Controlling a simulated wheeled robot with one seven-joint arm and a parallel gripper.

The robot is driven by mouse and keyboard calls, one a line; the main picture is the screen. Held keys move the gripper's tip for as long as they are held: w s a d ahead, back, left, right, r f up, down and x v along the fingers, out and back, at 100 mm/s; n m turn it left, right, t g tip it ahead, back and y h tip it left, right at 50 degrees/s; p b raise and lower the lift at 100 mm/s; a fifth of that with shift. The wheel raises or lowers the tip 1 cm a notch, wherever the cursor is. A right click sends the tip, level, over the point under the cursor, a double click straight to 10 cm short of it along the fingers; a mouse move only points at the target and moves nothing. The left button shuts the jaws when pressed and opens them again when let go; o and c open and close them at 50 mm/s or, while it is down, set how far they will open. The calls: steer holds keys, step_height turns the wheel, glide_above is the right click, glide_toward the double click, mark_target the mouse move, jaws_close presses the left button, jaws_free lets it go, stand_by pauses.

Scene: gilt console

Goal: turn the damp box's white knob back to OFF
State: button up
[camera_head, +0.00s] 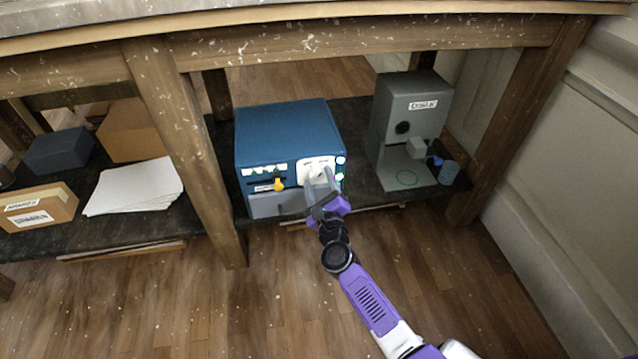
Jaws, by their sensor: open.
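The damp box (288,130) is a blue case with a grey lower front, standing on the dark lower shelf of the console. Its white knob (316,169) sits on a white plate at the right of its front face, partly hidden by my gripper. An orange-yellow lever (279,184) is left of the plate. My gripper (320,180) is open, with its grey fingers right at the knob. I cannot tell whether the fingers touch it. The knob's pointing direction and the plate's small lettering are too small to read.
A grey labelled machine (410,100) stands right of the box, with a small blue-grey cup (449,172) beside it. A wooden leg (185,150) stands left. Further left are white papers (135,186) and cardboard boxes (38,207). The tabletop overhangs the shelf. The floor in front is clear.

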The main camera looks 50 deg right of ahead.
steer(key=shift+c, duration=0.3)
jaws_close()
steer(key=shift+n, duration=0.3)
steer(key=shift+r+n+p, duration=0.1)
steer(key=shift+n+p, duration=0.65)
steer(key=shift+n, duration=0.25)
steer(key=n+p, duration=0.2)
steer(key=n, duration=0.2)
steer(key=shift+n, duration=0.3)
steer(key=n+p, duration=0.1)
steer(key=n, duration=0.2)
steer(key=shift+p, duration=0.4)
steer(key=shift+n+p, duration=0.6)
steer(key=shift+n, duration=1.2)
